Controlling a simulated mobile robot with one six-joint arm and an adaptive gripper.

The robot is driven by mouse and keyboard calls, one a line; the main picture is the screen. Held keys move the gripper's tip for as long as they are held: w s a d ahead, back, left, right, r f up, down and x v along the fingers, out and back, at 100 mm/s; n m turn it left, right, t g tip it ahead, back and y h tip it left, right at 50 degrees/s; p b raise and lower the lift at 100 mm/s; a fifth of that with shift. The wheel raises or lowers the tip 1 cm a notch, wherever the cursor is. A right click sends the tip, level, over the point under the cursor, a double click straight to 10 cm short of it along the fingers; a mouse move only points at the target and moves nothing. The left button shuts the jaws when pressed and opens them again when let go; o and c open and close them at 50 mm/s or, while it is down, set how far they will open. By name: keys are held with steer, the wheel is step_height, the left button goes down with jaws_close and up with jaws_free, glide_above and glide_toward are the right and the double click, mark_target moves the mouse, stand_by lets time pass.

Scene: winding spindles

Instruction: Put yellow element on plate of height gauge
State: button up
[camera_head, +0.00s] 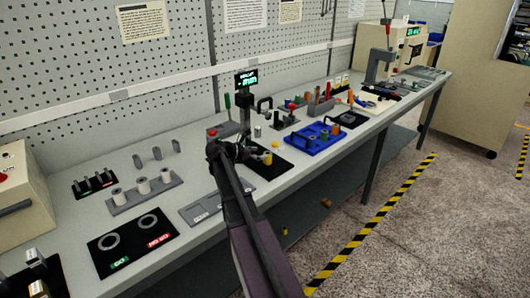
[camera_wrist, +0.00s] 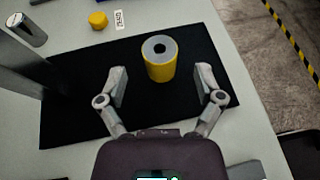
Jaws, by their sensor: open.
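The yellow element (camera_wrist: 160,69), a short yellow cylinder with a grey top and a dark centre hole, stands upright on a black mat (camera_wrist: 75,115) in the wrist view. My gripper (camera_wrist: 161,72) is open, with one finger on each side of the element in the picture and visible gaps to both. I cannot tell the height difference. In the head view my gripper (camera_head: 238,152) is over the bench beside the height gauge (camera_head: 245,104), which has a dark column and green display. A grey upright part (camera_wrist: 25,62) shows at left in the wrist view. The gauge's plate cannot be made out clearly.
A blue tray (camera_head: 314,140) with parts is to the right. A grey spindle rack (camera_head: 141,195) and black GO/NO GO mat (camera_head: 132,243) are to the left.

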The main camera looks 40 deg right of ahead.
steer(key=p+v, duration=0.2)
steer(key=v, duration=0.5)
steer(key=shift+a+r, duration=0.15)
steer(key=shift+a, duration=0.2)
